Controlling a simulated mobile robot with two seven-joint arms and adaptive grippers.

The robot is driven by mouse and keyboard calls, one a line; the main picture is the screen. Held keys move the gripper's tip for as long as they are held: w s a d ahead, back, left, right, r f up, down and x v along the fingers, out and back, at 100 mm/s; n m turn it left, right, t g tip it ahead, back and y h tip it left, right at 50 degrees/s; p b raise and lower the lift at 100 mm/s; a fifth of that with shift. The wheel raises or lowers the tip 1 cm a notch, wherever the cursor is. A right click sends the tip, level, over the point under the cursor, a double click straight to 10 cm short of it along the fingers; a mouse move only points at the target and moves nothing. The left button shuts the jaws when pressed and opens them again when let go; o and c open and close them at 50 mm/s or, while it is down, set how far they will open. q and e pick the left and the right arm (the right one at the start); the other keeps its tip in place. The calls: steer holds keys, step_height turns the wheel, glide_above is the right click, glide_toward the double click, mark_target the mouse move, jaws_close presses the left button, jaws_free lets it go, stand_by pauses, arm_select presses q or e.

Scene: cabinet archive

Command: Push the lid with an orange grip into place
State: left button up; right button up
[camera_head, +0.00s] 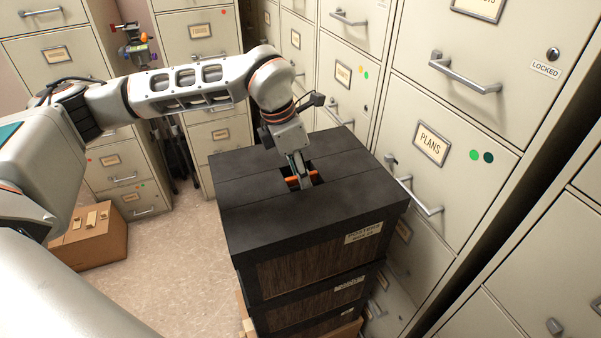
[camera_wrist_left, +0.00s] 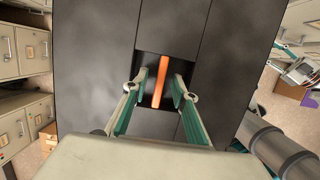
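The lid (camera_head: 325,193) is a dark panelled top on a black box, with a square recess in its middle. An orange grip (camera_wrist_left: 163,80) stands as a thin upright bar in that recess. It also shows in pieces in the head view (camera_head: 292,182), partly hidden by my left gripper. My left gripper (camera_head: 302,175) points down into the recess. In the left wrist view its teal-lined fingers (camera_wrist_left: 158,100) stand apart on either side of the grip, with dark gaps between. A small grey and teal part at the right edge of that view may be my right gripper; its state is unclear.
Further black boxes (camera_head: 318,302) are stacked under the top one. Beige filing cabinets (camera_head: 440,140) stand close behind and to the right, with protruding handles. A cardboard box (camera_head: 95,240) with small blocks on it sits on the floor at left. Some floor is clear there.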

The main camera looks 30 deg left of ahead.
arm_select(q)
steer(key=shift+r, duration=0.2)
steer(key=shift+p+v, duration=1.7)
steer(key=shift+v, duration=0.7)
steer(key=v, duration=1.2)
